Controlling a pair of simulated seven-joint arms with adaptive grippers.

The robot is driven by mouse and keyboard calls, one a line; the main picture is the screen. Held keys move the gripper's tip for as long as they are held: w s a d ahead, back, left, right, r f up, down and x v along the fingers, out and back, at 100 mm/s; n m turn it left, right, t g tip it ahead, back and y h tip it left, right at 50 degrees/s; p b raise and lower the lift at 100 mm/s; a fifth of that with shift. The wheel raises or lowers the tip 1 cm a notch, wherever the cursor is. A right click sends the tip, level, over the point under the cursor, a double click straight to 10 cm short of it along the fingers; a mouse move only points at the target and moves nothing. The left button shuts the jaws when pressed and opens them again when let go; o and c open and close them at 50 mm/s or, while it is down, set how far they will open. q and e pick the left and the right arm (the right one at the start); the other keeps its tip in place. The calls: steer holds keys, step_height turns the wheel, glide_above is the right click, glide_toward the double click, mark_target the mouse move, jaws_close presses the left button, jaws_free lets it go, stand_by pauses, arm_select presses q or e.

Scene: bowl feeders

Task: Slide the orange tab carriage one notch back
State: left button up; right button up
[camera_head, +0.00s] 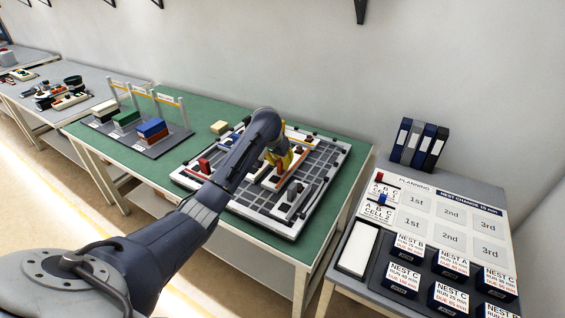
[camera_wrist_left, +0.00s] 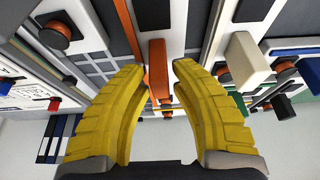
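The orange tab (camera_wrist_left: 158,72) stands up from the board in the left wrist view, with an orange strip (camera_wrist_left: 126,22) beside its slot. My left gripper's yellow fingers (camera_wrist_left: 160,68) are apart, with their tips on either side of the tab. Gaps show between the tab and both fingers; I cannot tell whether either touches. In the head view the left gripper (camera_head: 284,158) is low over the gridded board (camera_head: 318,187), and its fingers and my arm hide most of the tab. My right gripper is in neither view.
Neighbouring slides carry a white tab (camera_wrist_left: 246,60), a blue tab (camera_wrist_left: 311,72) and a red tab (camera_head: 204,165). Dark knobs stand around the board. A rack with coloured blocks (camera_head: 151,129) is to the left on the green table (camera_head: 120,152). A planning table (camera_head: 410,277) is at right.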

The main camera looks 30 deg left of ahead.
arm_select(q)
steer(key=o, duration=0.3)
steer(key=v, duration=1.2)
steer(key=shift+a, duration=0.1)
stand_by(0.3)
